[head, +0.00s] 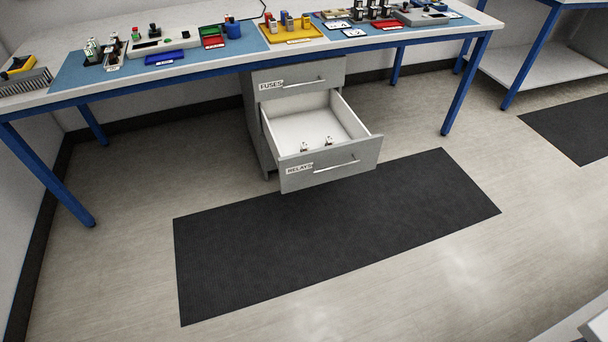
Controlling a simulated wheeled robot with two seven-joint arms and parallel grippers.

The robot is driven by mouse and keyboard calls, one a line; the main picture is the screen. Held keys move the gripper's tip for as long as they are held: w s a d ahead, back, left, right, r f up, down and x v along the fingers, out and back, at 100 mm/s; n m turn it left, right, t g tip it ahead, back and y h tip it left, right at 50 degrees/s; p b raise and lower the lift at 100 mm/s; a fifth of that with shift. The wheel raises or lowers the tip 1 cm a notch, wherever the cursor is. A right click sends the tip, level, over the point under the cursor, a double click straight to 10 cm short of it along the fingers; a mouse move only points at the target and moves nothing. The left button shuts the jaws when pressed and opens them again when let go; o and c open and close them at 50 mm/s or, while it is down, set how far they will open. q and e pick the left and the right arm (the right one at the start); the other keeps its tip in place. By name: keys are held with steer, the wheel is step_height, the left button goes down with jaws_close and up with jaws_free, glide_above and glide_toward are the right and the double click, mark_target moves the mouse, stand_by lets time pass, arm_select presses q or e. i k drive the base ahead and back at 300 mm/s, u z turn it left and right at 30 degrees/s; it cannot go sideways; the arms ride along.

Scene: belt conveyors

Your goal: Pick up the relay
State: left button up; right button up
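Two small relay-like parts, one on the left (304,147) and one on the right (328,141), are in the open drawer (330,168) labelled RELAYS, near its front wall. They are small, pale on top with dark parts, and partly hidden by the drawer front. The drawer is pulled well out of the grey cabinet (256,120) under the bench. Neither of my grippers is in view.
A blue-framed workbench (215,58) stands over the cabinet, with trays, cards and devices on top. The closed drawer above (300,80) is labelled FUSES. A black mat (330,235) lies on clear floor in front. Another bench (550,55) stands at the right.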

mark_target(304, 146)
steer(key=z, duration=1.05)
steer(key=i, duration=0.85)
steer(key=u, duration=0.25)
